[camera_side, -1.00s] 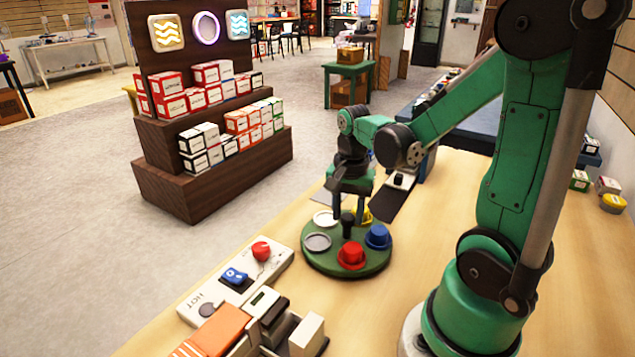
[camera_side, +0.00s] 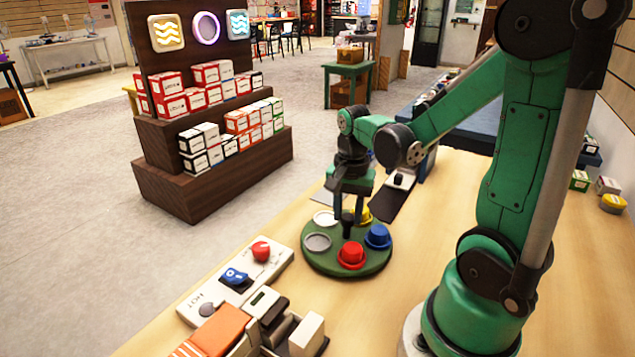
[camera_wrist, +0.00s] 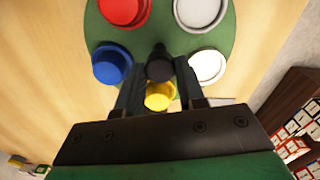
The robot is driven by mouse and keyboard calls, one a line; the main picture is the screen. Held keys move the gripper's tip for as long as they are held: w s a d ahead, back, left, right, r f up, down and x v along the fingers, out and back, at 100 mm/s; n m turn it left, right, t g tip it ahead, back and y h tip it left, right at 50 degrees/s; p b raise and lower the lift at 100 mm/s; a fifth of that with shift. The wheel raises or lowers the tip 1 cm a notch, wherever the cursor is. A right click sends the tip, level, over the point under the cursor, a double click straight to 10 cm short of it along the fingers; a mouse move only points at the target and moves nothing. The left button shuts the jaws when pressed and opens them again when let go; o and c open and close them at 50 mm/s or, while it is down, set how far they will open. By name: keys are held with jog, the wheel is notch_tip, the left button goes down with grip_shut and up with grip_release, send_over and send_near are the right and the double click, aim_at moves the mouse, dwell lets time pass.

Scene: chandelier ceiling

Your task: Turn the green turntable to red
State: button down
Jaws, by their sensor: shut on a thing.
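The green turntable (camera_side: 346,262) lies on the wooden table, and its green disc also shows in the wrist view (camera_wrist: 160,25). It carries a red piece (camera_side: 351,256), a blue piece (camera_side: 378,237), a yellow piece (camera_wrist: 159,96) and two pale round discs, one white (camera_side: 325,218) and one grey (camera_side: 317,242). A dark upright knob (camera_wrist: 159,66) stands at its middle. My gripper (camera_side: 348,212) points down over the turntable with its fingers on either side of the knob, shut on it. The yellow piece shows between and behind the fingers in the wrist view.
A white panel with a red knob (camera_side: 261,251) and a blue switch (camera_side: 235,276) lies left of the turntable. Boxes and an orange block (camera_side: 220,328) sit at the table's front. A dark flat plate (camera_side: 396,200) is close behind the turntable. Table right of it is clear.

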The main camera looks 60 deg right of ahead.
jog(key=shift+n, duration=0.7)
dwell(0.4)
jog(key=shift+n, duration=13.8)
jog(key=c, duration=0.5)
grip_release()
